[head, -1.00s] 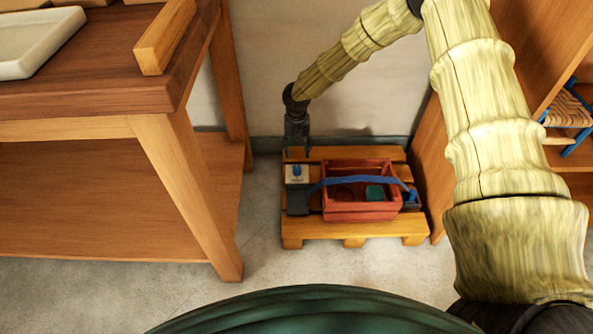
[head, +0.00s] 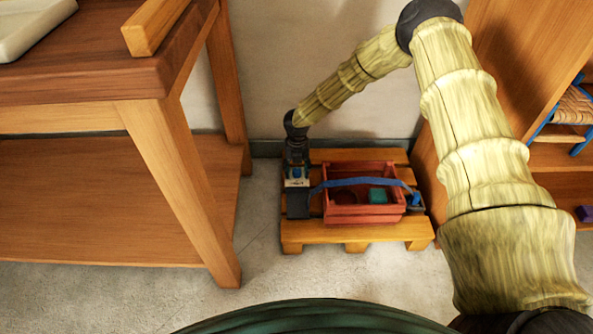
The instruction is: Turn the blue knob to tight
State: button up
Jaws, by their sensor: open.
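The blue knob (head: 297,173) sits on a small pale plate (head: 297,183) at the left of a low wooden pallet. My gripper (head: 297,170) is open and points down right at the knob, with its fingers around or just behind it. I cannot tell whether the fingers touch it. The gripper covers the upper part of the knob and plate, and the knob's pointing direction is too small to read.
A red crate (head: 363,214) with a blue strap (head: 355,182) stands just right of the knob on the pallet (head: 330,234). A wooden table (head: 165,180) is at the left and a wooden shelf (head: 500,60) at the right. The wall is close behind.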

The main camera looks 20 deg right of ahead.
jog(key=c, duration=1)
